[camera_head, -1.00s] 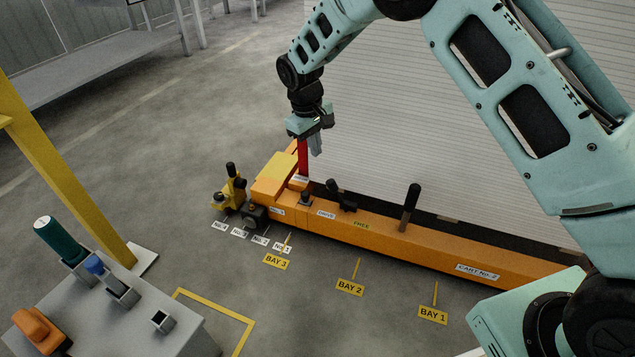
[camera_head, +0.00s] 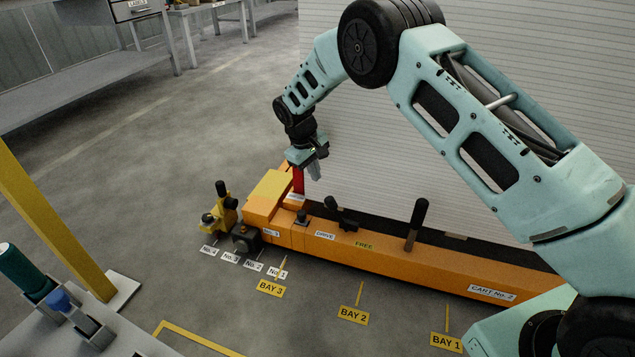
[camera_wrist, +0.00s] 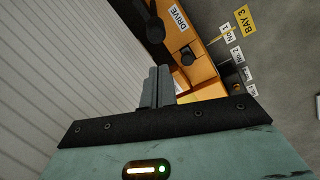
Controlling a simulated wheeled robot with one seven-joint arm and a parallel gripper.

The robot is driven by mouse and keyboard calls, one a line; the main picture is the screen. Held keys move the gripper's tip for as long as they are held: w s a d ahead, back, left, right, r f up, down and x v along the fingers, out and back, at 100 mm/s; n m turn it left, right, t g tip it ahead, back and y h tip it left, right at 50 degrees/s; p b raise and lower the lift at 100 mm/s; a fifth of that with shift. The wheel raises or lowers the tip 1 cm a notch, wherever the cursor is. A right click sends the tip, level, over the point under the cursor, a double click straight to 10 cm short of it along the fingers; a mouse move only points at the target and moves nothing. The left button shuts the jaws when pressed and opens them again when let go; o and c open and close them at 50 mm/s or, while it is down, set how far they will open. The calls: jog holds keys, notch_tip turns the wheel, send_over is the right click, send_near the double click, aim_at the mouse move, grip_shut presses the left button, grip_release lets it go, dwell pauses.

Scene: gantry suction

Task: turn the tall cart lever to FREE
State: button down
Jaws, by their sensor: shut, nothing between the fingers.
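The orange cart (camera_head: 455,272) lies along the white slatted wall. A tall black lever (camera_head: 417,224) stands upright on its right half. A shorter black-handled lever (camera_head: 341,214) leans left between the DRIVE label (camera_head: 324,236) and the FREE label (camera_head: 364,246). My gripper (camera_head: 314,171) is shut and empty, pointing down above the cart's left part, close to a red upright post (camera_head: 298,182); I cannot tell whether they touch. In the wrist view the closed fingers (camera_wrist: 157,86) hold nothing, and a dark lever (camera_wrist: 154,28) shows beyond them, beside DRIVE (camera_wrist: 178,17).
A yellow unit with black knobs (camera_head: 219,211) stands left of the cart. Floor signs BAY 3 (camera_head: 270,288), BAY 2 (camera_head: 353,315) and BAY 1 (camera_head: 447,342) lie in front. A yellow post (camera_head: 58,235) and grey console (camera_head: 125,338) are at left. Open floor lies behind them.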

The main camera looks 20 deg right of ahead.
jog(key=b, duration=0.5)
send_over(337, 215)
jog(key=w+a, duration=0.3)
jog(key=w, duration=0.2)
jog(key=a+f+x, duration=0.1)
jog(key=a+x, duration=0.1)
jog(key=x, duration=0.7)
jog(key=shift+s+a+r, duration=0.25)
jog(key=shift+s+r, duration=0.05)
jog(key=shift+s, duration=0.05)
jog(key=shift+r, duration=0.15)
